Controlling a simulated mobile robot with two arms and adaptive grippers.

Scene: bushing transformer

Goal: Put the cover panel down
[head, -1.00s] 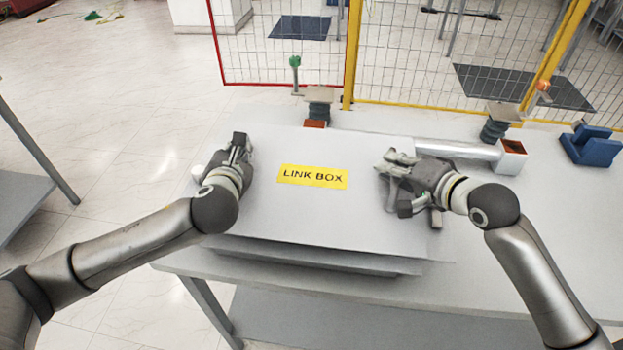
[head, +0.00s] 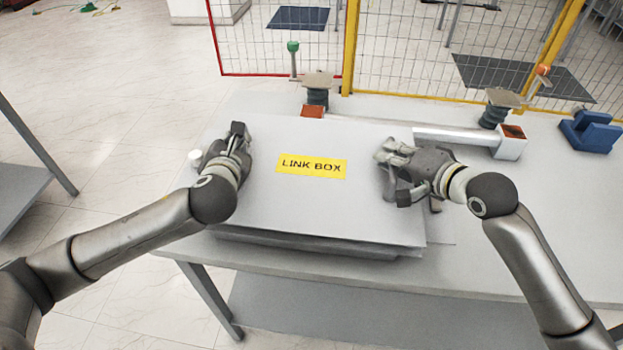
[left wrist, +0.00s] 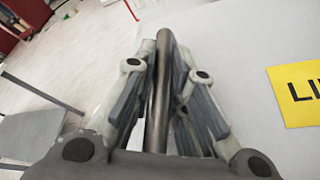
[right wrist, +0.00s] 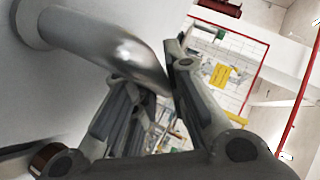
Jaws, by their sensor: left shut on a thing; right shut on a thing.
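The cover panel (head: 310,210) is a light grey sheet with a yellow "LINK BOX" label (head: 312,167). It lies roughly level above the table, over a grey box-like shape (head: 300,245) that shows below its near edge. My left gripper (head: 238,140) is shut on a metal handle at the panel's left side; the handle bar (left wrist: 160,95) shows between its fingers. My right gripper (head: 385,155) is shut on the curved right handle (right wrist: 125,55). Whether the panel touches what is under it is hidden.
The table (head: 560,220) is clear at the right. Behind the panel stand insulator-like posts (head: 318,90) (head: 495,112), a grey tube (head: 455,135) with an orange-ended block, and a blue block (head: 590,132). A mesh fence (head: 430,70) runs behind the table.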

